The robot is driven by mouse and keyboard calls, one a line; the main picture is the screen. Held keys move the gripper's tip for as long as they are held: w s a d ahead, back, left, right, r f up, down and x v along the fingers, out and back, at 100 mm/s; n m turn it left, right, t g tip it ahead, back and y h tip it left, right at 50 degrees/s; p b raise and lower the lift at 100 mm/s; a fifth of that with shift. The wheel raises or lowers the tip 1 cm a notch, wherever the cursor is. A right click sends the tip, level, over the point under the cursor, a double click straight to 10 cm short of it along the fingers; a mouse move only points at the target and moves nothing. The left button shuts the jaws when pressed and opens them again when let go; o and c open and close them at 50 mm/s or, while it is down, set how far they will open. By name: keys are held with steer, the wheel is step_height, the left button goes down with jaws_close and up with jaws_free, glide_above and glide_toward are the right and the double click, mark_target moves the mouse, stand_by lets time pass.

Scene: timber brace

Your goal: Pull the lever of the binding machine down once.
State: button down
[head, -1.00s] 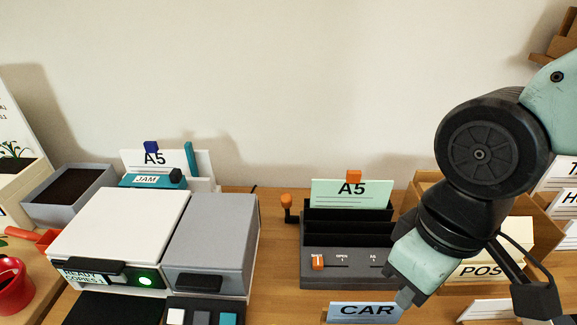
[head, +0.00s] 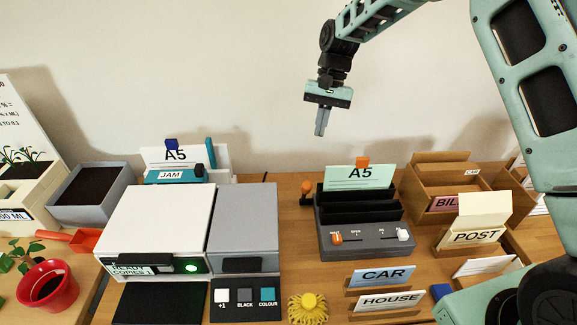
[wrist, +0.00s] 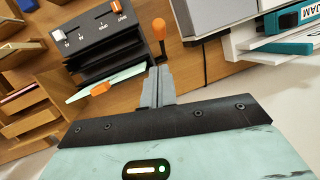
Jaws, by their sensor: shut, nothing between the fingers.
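The binding machine (head: 365,241) is a dark grey unit with black slots, a green A5 sheet (head: 358,178) and sliders on its front. Its lever (head: 307,187), with an orange knob, stands at its left side and looks upright. In the wrist view the lever knob (wrist: 159,26) shows just beyond my fingertips. My gripper (head: 320,132) points down with its fingers shut and empty. It hangs in front of the wall, above the lever and clear of it. The wrist view also shows the binding machine (wrist: 110,45) beside the shut fingers (wrist: 158,78).
A white and grey copier (head: 155,225) stands left of the lever, with a gap between. Wooden trays (head: 430,185) are at the right. CAR (head: 382,276) and HOUSE cards stand in front. A yellow spiky thing (head: 308,308) and a red pot (head: 48,285) are near the front.

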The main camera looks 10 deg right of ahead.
steer(key=w, duration=0.2)
steer(key=d+f+m, duration=0.1)
steer(key=shift+w+f, duration=0.1)
steer(key=shift+w, duration=0.3)
steer(key=shift+a+f, duration=0.1)
steer(key=s+p+x, duration=0.1)
steer(key=p+x, duration=0.1)
steer(key=x, duration=0.4)
steer(key=s+a+r+p+x, duration=0.1)
steer(key=p+x, duration=0.2)
steer(key=x, duration=0.3)
steer(key=shift+s+f, duration=0.35)
steer(key=shift+s, duration=0.1)
